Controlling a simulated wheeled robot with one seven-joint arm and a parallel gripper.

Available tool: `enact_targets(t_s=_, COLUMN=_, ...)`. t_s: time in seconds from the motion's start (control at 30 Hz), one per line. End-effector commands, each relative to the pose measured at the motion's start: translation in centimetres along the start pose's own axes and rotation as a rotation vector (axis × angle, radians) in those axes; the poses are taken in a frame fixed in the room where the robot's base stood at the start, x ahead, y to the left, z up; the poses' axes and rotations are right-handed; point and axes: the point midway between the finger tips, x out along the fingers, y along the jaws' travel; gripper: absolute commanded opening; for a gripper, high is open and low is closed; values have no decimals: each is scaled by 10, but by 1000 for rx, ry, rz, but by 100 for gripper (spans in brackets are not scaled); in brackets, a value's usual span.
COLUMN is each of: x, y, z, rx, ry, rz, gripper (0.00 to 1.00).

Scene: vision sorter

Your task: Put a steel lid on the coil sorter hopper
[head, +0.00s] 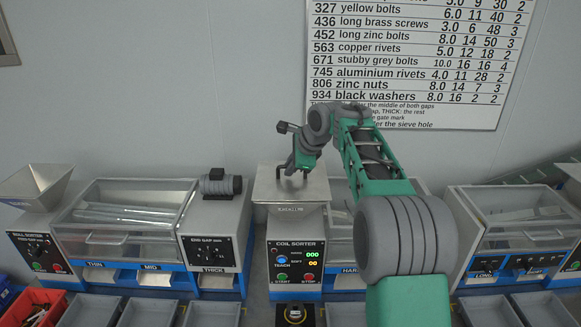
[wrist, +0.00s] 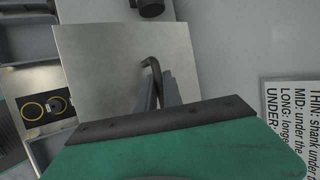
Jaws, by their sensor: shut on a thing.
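The steel lid (head: 268,188) is a flat square plate over the top of the coil sorter (head: 297,262). My gripper (head: 295,171) is above the lid, shut on its dark bent handle. In the wrist view the lid (wrist: 95,60) looks level with the fingers (wrist: 160,92) closed at the handle (wrist: 150,64). The coil sorter hopper is mostly hidden under the lid; only a pale front part (head: 297,222) shows below it. I cannot tell whether the lid touches the hopper rim or hovers just above it.
A ball sorter (head: 38,255) with an open hopper (head: 35,185) stands at the far left. A clear-covered sorter (head: 125,215) with a grey motor (head: 221,184) stands left of the coil sorter. Another sorter (head: 520,235) stands right. Grey bins (head: 147,313) line the front.

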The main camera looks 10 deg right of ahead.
Motion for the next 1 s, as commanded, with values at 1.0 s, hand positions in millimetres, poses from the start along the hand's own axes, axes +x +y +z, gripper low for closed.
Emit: enact_targets(t_s=1.0, x=3, y=2, z=2, rx=1, ry=0, rz=2, gripper=36)
